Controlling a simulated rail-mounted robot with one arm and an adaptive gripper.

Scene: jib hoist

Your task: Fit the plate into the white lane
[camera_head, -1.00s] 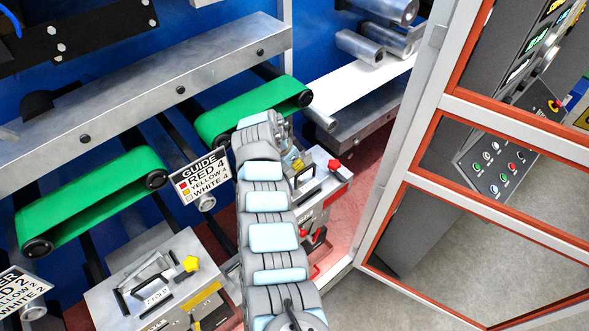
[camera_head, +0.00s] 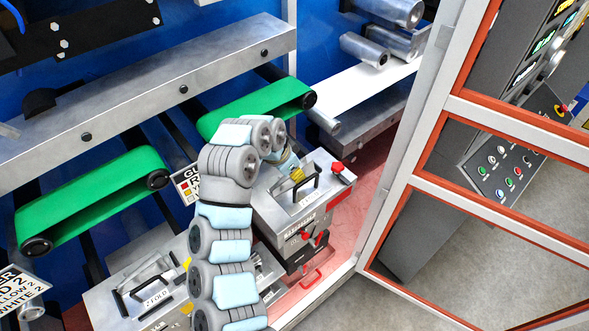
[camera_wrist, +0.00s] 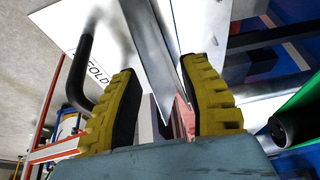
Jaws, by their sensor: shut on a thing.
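My gripper (camera_wrist: 160,72) has yellow ribbed fingers in the wrist view. It is shut on a grey metal plate (camera_wrist: 155,50), a thin folded piece that narrows to a point between the fingers. In the head view my gripper (camera_head: 296,176) is small and partly hidden by my arm, over the top of the right grey box (camera_head: 282,212). The plate cannot be made out there. A black handle (camera_wrist: 82,70) and a "FOLD" label (camera_wrist: 97,73) show beside the left finger in the wrist view.
The right box has a black handle (camera_head: 304,188) and a red knob (camera_head: 337,168). The left box (camera_head: 150,290) carries a "Z-FOLD" label and handle. Green belts (camera_head: 100,195) and a steel beam (camera_head: 140,100) lie behind. An orange-edged guard frame (camera_head: 470,195) stands at right.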

